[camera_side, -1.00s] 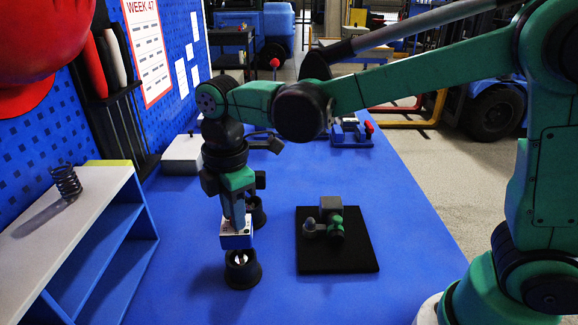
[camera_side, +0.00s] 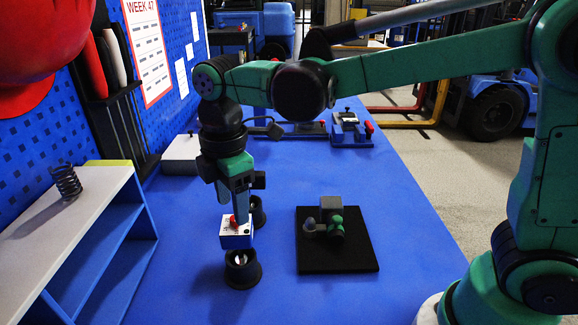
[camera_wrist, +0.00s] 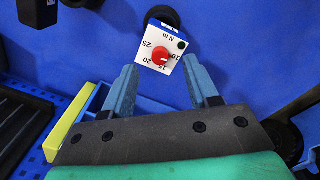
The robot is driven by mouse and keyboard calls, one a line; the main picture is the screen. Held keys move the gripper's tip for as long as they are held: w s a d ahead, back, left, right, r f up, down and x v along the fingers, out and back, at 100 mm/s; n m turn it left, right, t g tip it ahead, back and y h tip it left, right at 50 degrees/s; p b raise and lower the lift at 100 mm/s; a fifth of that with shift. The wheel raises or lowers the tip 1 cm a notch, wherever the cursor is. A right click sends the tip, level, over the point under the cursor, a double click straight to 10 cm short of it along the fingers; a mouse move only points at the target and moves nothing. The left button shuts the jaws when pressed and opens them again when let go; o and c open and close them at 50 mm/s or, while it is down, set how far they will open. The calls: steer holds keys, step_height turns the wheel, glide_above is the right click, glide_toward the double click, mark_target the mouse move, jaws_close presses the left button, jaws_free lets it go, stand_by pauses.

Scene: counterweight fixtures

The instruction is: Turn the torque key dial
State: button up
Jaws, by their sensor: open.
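The torque key dial is a red knob (camera_side: 234,221) on the white face of a small blue-sided box (camera_side: 237,240). The box sits between two black round holders, front (camera_side: 243,270) and rear (camera_side: 258,211). In the wrist view the red knob (camera_wrist: 160,56) is on a white face printed with a scale including 20, 25 and "Nm"; its exact setting is too small to read. My gripper (camera_side: 241,214) points down just above the box.
A black plate (camera_side: 340,261) with a small green and grey fixture stands to the right. A shelf unit (camera_side: 85,215) with a coil spring (camera_side: 67,181) stands to the left. A grey box (camera_side: 182,155) and other fixtures (camera_side: 350,128) are farther back. The blue table between is clear.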

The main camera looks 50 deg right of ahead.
steer(key=shift+s+r, duration=0.1)
steer(key=shift+r, duration=1.7)
steer(key=shift+s+d+m, duration=0.15)
steer(key=shift+d+m, duration=0.25)
steer(key=s+d+f+m+t, duration=0.2)
steer(key=d+m, duration=0.3)
steer(key=m, duration=0.3)
steer(key=s+d+f+m+t, duration=0.2)
steer(key=s+d+m+t, duration=0.2)
steer(key=d+m, duration=0.2)
steer(key=shift+s+d+m+t, duration=0.15)
steer(key=shift+m+t, duration=0.25)
steer(key=shift+m, duration=0.5)
